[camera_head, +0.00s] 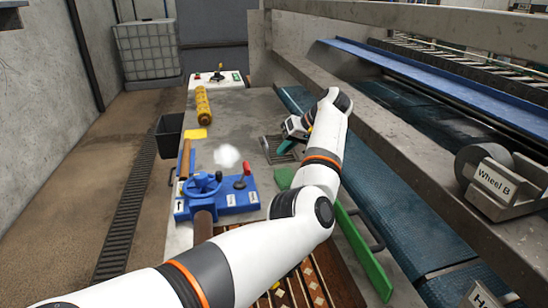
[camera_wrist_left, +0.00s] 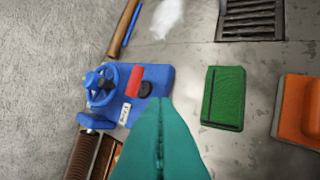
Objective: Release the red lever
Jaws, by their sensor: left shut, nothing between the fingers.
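The red lever (camera_head: 246,168) stands on a blue base plate (camera_head: 228,206), to the right of a blue handwheel (camera_head: 203,184). In the left wrist view the red lever (camera_wrist_left: 134,80) lies next to a black round part on the blue base. My left gripper (camera_head: 286,146) is above the table, to the right of and beyond the lever, apart from it. Its teal fingers (camera_wrist_left: 163,102) are shut with nothing between them and overlap the lower edge of the blue base in the wrist view. My right gripper is not in view.
A wooden roller (camera_head: 185,158) and yellow roller (camera_head: 203,105) lie farther back.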

